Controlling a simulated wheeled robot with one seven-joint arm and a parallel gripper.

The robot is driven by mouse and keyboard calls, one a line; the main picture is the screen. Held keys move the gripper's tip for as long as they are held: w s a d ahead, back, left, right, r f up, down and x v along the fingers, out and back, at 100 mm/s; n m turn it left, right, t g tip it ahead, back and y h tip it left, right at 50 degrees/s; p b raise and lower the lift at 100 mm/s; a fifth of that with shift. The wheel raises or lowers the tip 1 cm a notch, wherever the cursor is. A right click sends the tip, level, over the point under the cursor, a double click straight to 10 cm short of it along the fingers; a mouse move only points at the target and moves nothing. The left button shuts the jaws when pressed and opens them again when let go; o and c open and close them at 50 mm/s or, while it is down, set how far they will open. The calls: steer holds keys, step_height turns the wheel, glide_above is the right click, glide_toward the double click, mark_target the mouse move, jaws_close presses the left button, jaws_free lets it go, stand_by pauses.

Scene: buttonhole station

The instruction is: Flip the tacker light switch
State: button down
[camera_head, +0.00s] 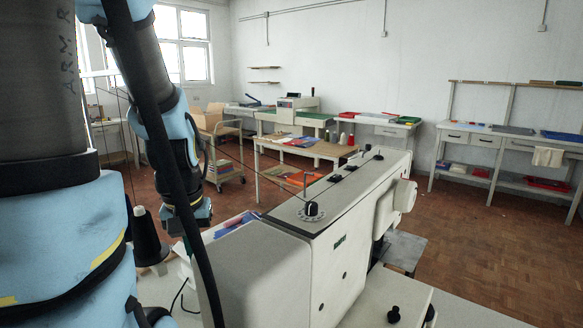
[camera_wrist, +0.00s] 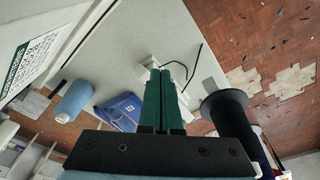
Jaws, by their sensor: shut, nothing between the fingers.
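My gripper (camera_wrist: 166,75) shows in the wrist view with its two green fingers together, shut and empty, pointing over a pale table top. A small white fitting (camera_wrist: 147,69) with a thin dark cable lies just beyond and beside the fingertips; I cannot tell whether it is the tacker light switch. In the head view the large white sewing machine (camera_head: 345,232) stands in front, with a black dial on top. My arm comes down at its left. The fingers are not clear in that view, and no light switch can be made out there.
A black thread cone (camera_wrist: 226,112) stands close right of my fingers; it also shows in the head view (camera_head: 146,236). A blue cone (camera_wrist: 73,100) and blue folded cloth (camera_wrist: 120,111) lie left. Worktables (camera_head: 480,130) line the back wall. The wooden floor is open at right.

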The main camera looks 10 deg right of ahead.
steer(key=w+d+r+n+b, duration=0.2)
steer(key=w+d+r, duration=0.4)
steer(key=w+d, duration=0.15)
step_height(320, 180, up, 24)
steer(key=n+g+b, duration=0.2)
steer(key=n+b, duration=0.2)
steer(key=n, duration=0.3)
glide_above(334, 177)
steer(key=shift+r, duration=0.1)
step_height(334, 177, down, 14)
steer(key=shift+f+p, duration=0.1)
steer(key=shift+p, duration=0.45)
steer(key=shift+t, duration=0.3)
